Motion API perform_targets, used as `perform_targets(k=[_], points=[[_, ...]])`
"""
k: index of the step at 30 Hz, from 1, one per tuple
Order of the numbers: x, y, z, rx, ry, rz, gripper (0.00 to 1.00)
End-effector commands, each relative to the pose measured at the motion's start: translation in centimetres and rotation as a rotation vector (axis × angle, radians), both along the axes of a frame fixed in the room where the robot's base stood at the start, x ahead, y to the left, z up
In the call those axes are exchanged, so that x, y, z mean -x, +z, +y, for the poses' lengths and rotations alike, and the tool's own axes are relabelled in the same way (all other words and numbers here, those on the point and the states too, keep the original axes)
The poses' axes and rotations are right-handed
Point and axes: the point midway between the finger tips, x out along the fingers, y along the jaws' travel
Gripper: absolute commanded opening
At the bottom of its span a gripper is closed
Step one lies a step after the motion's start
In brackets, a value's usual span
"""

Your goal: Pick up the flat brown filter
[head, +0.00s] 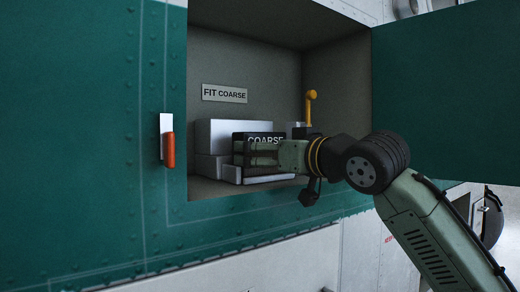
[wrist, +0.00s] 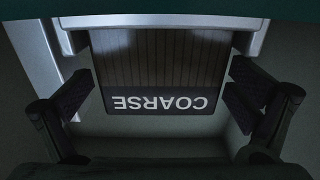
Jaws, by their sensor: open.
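The filter (wrist: 150,62) is a flat dark panel with brownish pleats and a dark end band lettered COARSE, upside down in the wrist view. Its COARSE end (head: 244,137) also shows in the head view, at the front of the open bay, partly hidden by my gripper. My gripper (wrist: 160,95) is open, one finger on each side of the filter's lettered end. Small gaps seem to show between the fingers and the filter. In the head view my gripper (head: 256,153) reaches into the bay from the right.
Pale grey housing (head: 232,131) stands around and behind the filter; its edge (wrist: 170,19) crosses the wrist view. A FIT COARSE placard (head: 224,93) is on the back wall. A yellow lever (head: 311,105) stands at right. The green door (head: 450,95) hangs open right; a red-handled latch (head: 168,148) is left.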

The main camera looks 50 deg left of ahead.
Motion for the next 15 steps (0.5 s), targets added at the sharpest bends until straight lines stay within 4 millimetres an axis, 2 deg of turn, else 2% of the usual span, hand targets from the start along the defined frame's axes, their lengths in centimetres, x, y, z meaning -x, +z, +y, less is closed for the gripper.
perform_targets(k=[3, 6, 13, 15], points=[[-0.1, 0.3, 1.7, 0.001, 0.001, 0.001, 1.0], [-0.2, 0.1, 2.4, 0.001, 0.001, 0.001, 1.0], [-0.2, 0.0, 2.5, 0.0, 0.0, 0.001, 1.0], [-0.2, 0.0, 2.5, 0.0, 0.0, 0.001, 0.95]])
